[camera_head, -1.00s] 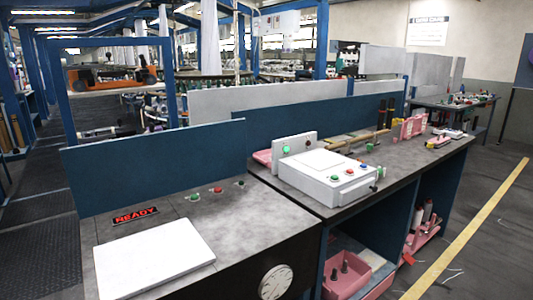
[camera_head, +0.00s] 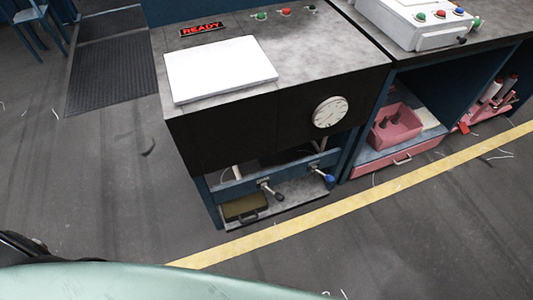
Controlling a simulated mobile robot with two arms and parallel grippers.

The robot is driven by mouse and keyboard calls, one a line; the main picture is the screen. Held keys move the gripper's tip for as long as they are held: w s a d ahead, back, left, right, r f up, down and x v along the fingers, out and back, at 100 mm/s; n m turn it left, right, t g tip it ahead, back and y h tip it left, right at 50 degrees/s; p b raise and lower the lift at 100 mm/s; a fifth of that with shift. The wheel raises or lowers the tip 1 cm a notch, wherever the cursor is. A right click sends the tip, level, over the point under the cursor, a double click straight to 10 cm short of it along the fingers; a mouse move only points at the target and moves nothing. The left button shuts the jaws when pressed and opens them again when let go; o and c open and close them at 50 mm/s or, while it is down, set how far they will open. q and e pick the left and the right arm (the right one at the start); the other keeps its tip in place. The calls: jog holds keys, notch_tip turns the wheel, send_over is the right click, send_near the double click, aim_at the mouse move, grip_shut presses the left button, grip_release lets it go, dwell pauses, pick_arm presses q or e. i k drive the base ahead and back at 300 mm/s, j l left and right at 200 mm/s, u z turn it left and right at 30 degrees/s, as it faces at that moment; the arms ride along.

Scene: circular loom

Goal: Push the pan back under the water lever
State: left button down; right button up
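An olive-brown pan (camera_head: 240,206) with a dark front edge sits low under the grey bench, at the left end of a pale lower shelf (camera_head: 292,197). Two levers stick out from the blue crossbar above the shelf: a black-knobbed lever (camera_head: 277,195) and a blue-knobbed lever (camera_head: 329,178). The pan lies left of both levers, nearer the black-knobbed one. The blue-knobbed lever is above the right end of the shelf. No label shows which lever is for water. Neither of my grippers is in view.
The bench top holds a white plate (camera_head: 220,68) and a READY sign (camera_head: 202,29). A round dial (camera_head: 330,112) is on its front. Pink trays (camera_head: 396,128) stand in the right bench. A yellow floor line (camera_head: 300,221) runs before the benches. The floor in front is mostly clear.

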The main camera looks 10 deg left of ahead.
aim_at(248, 205)
jog(key=u, duration=0.75)
